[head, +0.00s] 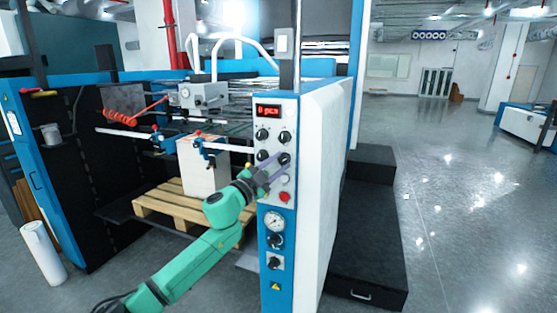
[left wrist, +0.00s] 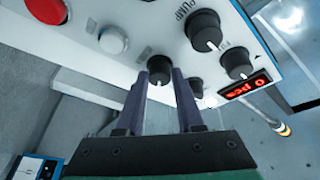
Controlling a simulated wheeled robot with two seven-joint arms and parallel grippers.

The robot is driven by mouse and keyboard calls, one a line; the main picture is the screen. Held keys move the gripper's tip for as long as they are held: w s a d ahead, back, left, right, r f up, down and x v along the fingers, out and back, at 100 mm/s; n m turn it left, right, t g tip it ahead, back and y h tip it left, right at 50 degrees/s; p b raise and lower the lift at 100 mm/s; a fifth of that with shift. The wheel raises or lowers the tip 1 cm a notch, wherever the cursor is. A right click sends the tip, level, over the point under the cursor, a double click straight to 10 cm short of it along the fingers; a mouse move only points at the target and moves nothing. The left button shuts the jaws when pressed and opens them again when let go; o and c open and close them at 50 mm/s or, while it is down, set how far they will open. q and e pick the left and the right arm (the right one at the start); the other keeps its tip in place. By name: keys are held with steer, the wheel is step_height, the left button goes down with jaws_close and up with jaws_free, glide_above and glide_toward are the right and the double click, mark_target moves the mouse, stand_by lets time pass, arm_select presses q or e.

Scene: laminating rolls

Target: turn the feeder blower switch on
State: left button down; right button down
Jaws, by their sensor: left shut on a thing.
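The control panel (head: 275,170) is a white and blue face on the machine's end, with a red display (head: 268,111) reading "0 pcs". Black knobs sit below it in two rows. My left gripper (head: 283,161) reaches the panel from the lower left. In the left wrist view its fingers (left wrist: 161,75) are on either side of a small black knob (left wrist: 160,66), shut on it. This is the right knob of the lower row. Its label cannot be read, so I cannot confirm it is the feeder blower switch. A neighbouring knob (left wrist: 203,29) is marked PUMP. My right gripper is not in view.
A red button (head: 284,197) and, in the left wrist view, a white button (left wrist: 113,40) lie below the knobs. A gauge (head: 275,222) is lower down. A wooden pallet (head: 175,201) stands behind my arm. Black steps (head: 366,240) adjoin the machine; the floor farther right is clear.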

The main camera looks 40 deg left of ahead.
arm_select(q)
steer(key=shift+f+m, duration=0.1)
steer(key=shift+m, duration=0.3)
steer(key=c, duration=0.5)
jaws_free()
steer(key=shift+c, duration=0.2)
steer(key=shift+s+f, duration=0.25)
steer(key=shift+s, duration=0.25)
steer(key=b+v, duration=0.2)
steer(key=v, duration=1.1)
steer(key=shift+s+a+r, duration=0.15)
steer(key=shift+s+r, duration=0.15)
steer(key=shift+s, duration=0.05)
steer(key=shift+w, duration=0.1)
